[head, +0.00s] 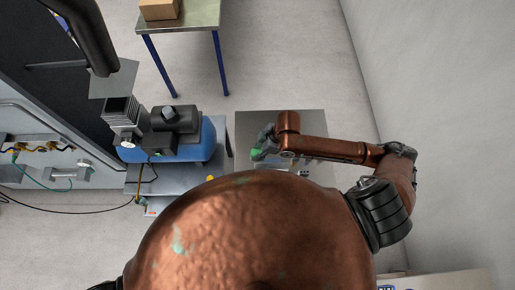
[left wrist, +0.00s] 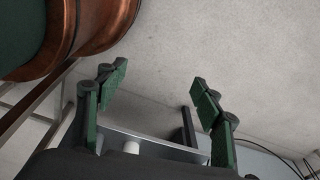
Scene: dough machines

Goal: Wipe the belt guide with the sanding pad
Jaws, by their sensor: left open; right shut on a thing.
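My right gripper (head: 260,146) is above the grey-topped table in the head view, at the end of my copper arm. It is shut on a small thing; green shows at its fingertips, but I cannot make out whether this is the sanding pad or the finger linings. My left gripper (left wrist: 157,78) is open and empty in the left wrist view, its two green-lined fingers wide apart over the pale floor. I cannot pick out the belt guide in either view. My copper body hides the near part of the head view.
The grey table (head: 308,118) stands in the middle. To its left is a blue compressor-like machine (head: 208,140) on a grey stand. A blue-legged table (head: 200,16) with a cardboard box (head: 158,10) stands farther back. A wall (head: 440,90) bounds the right; open floor lies between.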

